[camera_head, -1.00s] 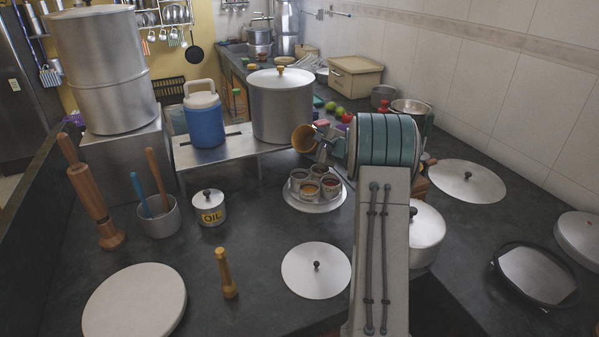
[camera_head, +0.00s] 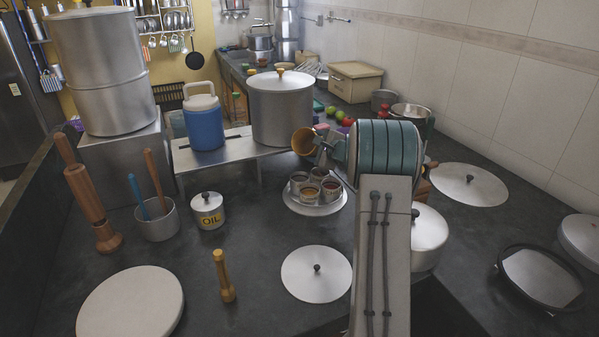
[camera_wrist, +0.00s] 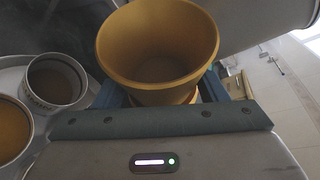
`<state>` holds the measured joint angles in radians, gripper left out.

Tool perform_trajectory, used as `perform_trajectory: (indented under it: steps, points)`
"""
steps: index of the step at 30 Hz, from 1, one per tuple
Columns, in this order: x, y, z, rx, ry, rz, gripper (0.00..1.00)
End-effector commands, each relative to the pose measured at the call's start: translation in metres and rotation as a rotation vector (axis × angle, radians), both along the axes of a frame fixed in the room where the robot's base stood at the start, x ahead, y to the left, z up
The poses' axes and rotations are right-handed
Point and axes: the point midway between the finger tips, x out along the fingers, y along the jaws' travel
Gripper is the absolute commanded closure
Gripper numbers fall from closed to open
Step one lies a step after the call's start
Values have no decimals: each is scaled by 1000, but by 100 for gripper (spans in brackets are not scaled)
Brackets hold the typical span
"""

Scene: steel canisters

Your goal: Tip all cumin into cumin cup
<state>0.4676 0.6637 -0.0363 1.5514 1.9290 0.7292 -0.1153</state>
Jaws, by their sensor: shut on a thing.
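My gripper (camera_head: 318,150) is shut on a yellow-brown cup (camera_head: 303,141), held tilted above the back of a round steel tray (camera_head: 318,209). In the wrist view the held cup (camera_wrist: 158,45) shows its wide mouth and a plain brownish inside; I cannot tell whether anything is left in it. Several small cups stand upright on the tray, including a front one with brownish contents (camera_head: 309,194). In the wrist view a pale cup with a dull brown filling (camera_wrist: 57,82) and one with an orange filling (camera_wrist: 10,130) are at left. I cannot read which is the cumin cup.
A large lidded steel pot (camera_head: 282,108) and a blue jug (camera_head: 205,122) stand on a raised steel shelf behind. An oil canister (camera_head: 208,211) is left of the tray. A flat lid (camera_head: 316,274) lies in front.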

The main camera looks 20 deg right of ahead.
Motion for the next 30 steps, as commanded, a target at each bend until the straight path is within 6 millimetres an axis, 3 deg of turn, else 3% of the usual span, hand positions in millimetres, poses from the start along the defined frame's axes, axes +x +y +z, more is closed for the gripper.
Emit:
perform_trajectory:
  steps: [30]
  points:
    - [0,1,1,-58,-45,1,78]
